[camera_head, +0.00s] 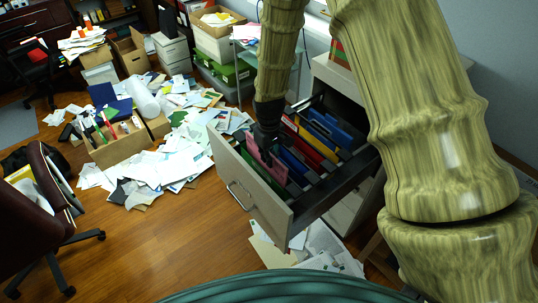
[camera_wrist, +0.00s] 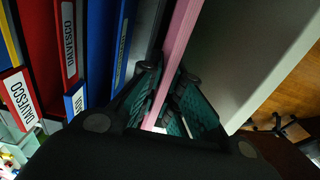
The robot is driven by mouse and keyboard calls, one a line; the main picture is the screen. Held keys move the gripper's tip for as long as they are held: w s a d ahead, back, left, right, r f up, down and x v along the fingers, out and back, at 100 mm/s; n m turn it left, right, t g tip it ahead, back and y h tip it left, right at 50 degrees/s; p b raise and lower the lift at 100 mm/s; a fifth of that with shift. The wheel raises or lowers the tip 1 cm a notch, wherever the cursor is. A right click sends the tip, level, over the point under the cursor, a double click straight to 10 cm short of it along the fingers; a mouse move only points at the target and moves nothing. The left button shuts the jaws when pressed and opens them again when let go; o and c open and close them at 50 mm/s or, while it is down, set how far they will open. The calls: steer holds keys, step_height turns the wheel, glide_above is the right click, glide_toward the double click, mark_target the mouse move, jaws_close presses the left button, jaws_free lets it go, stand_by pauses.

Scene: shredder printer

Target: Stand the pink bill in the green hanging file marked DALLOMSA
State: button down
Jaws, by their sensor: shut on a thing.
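My gripper (camera_head: 262,142) is inside the front end of an open file drawer and is shut on the pink bill (camera_head: 253,149). In the wrist view the pink bill (camera_wrist: 181,32) runs edge-on between the two finger pads of my gripper (camera_wrist: 166,100). It stands between the blue file on the left and the pale drawer front on the right, apart from both at the visible part. I cannot make out the green file marked DALLOMSA; the fingers and bill cover much of that spot. How deep the bill's lower edge reaches is hidden.
The drawer (camera_head: 262,192) holds several hanging files: blue (camera_head: 293,163), red (camera_head: 317,146) and yellow toward the back. In the wrist view, labels on the red file (camera_wrist: 58,75) and its neighbours are tilted. Loose papers (camera_head: 150,160) cover the floor left; a chair (camera_head: 35,215) stands nearby.

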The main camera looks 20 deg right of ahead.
steer(key=shift+f, duration=0.15)
steer(key=c, duration=1.5)
jaws_free()
step_height(320, 180, up, 12)
